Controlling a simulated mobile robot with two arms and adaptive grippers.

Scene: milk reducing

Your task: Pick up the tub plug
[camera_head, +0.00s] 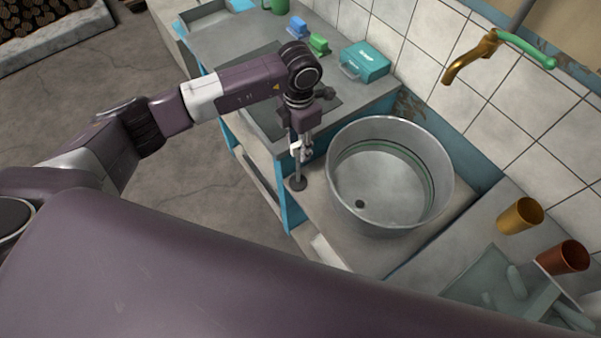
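The tub plug (298,184) looks like a small dark disc with a thin upright stem. It is on the grey ledge just left of the metal tub (435,165). My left gripper (301,154) points down right above the plug, at the top of its stem. The fingers are small here, and I cannot tell whether they are closed on the stem or only around it. The tub is round and open, with a dark drain hole (360,204) in its floor. My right gripper is not in view.
A counter with a sunken basin lies behind my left gripper, holding a teal box (364,61), a green block (318,43) and a blue block (297,26). A brass tap (470,60) hangs beyond the tub. A yellow cup (520,215) and a copper cup (563,257) are at the right.

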